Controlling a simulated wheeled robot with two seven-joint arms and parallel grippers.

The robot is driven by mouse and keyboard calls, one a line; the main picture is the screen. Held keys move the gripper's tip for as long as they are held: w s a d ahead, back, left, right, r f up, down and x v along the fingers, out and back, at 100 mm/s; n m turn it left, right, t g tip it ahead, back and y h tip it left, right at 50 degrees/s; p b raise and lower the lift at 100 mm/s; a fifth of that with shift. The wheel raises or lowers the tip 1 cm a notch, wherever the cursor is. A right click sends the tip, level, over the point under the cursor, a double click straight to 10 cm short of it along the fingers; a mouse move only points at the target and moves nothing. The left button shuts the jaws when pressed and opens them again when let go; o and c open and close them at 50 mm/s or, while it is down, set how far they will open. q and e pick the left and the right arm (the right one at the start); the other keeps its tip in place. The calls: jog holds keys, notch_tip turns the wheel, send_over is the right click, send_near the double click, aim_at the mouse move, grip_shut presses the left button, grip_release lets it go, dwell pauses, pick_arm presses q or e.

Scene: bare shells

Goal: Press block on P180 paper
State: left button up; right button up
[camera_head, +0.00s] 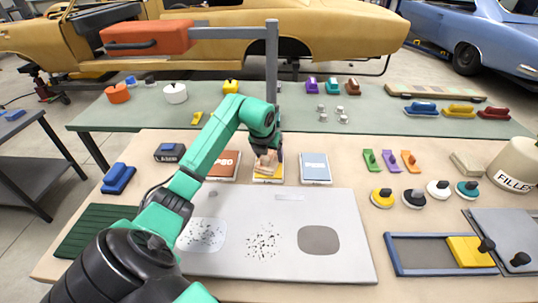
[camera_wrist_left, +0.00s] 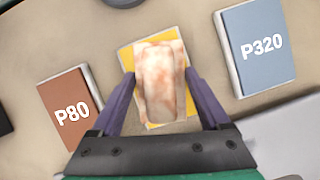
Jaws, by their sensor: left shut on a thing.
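A pale block with reddish-brown patches (camera_head: 266,163) is between the fingers of my left gripper (camera_head: 269,156). In the left wrist view, the two purple fingers of the gripper (camera_wrist_left: 160,78) close on the sides of the block (camera_wrist_left: 160,85). Under the block is a yellow sheet (camera_head: 268,179), which also shows in the left wrist view (camera_wrist_left: 127,60); its edges stick out around the block. Its label is hidden by the block. Whether the block touches the sheet I cannot tell for sure. My right gripper is in neither view.
The brown P80 pad (camera_wrist_left: 72,95) lies left of the yellow sheet and the blue-grey P320 pad (camera_wrist_left: 255,70) right of it. A grey panel (camera_head: 345,255) with speckled patches lies in front. Round-knobbed tools (camera_head: 414,197) and a blue-rimmed tray (camera_head: 415,271) are at the right.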

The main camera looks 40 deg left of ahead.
pick_arm(q)
jog(key=shift+f, duration=0.1)
notch_tip(320, 180, up, 7)
jog(key=p, duration=0.5)
jog(key=shift+p, duration=0.3)
dwell(0.4)
